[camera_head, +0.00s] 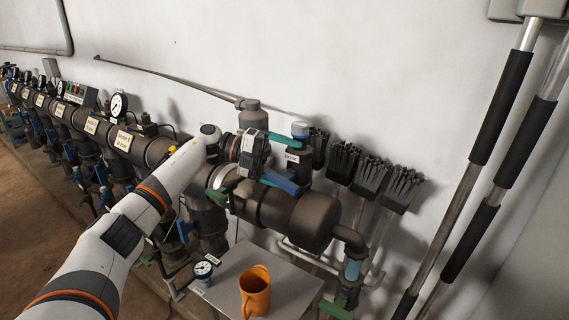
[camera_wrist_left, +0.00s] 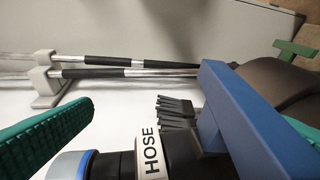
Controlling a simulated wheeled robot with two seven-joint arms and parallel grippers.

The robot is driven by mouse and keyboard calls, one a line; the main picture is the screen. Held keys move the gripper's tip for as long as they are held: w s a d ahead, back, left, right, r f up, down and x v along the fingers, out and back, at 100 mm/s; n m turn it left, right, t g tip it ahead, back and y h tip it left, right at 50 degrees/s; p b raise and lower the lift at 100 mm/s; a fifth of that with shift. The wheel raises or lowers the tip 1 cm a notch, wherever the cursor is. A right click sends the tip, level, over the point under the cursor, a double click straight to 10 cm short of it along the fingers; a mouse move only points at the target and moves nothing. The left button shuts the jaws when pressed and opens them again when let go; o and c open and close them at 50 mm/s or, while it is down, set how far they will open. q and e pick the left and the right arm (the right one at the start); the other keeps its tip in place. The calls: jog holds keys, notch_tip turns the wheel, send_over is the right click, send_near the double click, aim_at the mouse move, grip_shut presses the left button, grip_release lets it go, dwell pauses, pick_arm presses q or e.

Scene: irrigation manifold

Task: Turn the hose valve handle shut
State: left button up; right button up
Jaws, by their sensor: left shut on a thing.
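The hose valve stands on the thick dark pipe, with a blue cap (camera_head: 300,130) on top and a white HOSE label (camera_wrist_left: 152,156) on its dark neck. Its blue handle (camera_head: 284,182) sticks out low at the front; in the left wrist view the handle (camera_wrist_left: 240,110) is a large blue bar right of the label. My left gripper (camera_head: 290,164) is at the valve, its teal fingers either side of the neck and handle. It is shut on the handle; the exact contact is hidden. The right finger is partly behind the bar in the wrist view. My right gripper is not in view.
An orange mug (camera_head: 255,291) stands on a grey surface (camera_head: 222,288) below the pipe. Black brushes (camera_head: 371,178) hang on the wall just right of the valve. Long poles (camera_head: 487,150) lean further right. A pressure gauge (camera_head: 118,105) and more valves line the manifold at left.

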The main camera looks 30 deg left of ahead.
aim_at(273, 173)
pick_arm(q)
jog(key=shift+s+a+r, duration=0.3)
jog(key=shift+a+r, duration=0.25)
jog(key=shift+a, duration=0.05)
jog(key=shift+s+a+r, duration=0.3)
jog(key=shift+a+r, duration=0.2)
jog(key=shift+a, duration=0.05)
jog(key=shift+s+a, duration=0.15)
jog(key=shift+a, duration=0.2)
jog(key=shift+c, duration=0.6)
jog(key=shift+s+a+r, duration=0.35)
jog(key=shift+s+a, duration=0.25)
jog(key=shift+s, duration=0.05)
jog(key=c, duration=0.7)
jog(key=shift+f+p+v, duration=0.2)
jog(key=shift+p+v, duration=0.2)
jog(key=shift+v, duration=1.7)
jog(key=shift+f+p+v, duration=0.15)
jog(key=shift+p+v, duration=0.2)
jog(key=shift+v, duration=1.8)
jog(key=shift+c, duration=0.2)
jog(key=shift+s, duration=0.1)
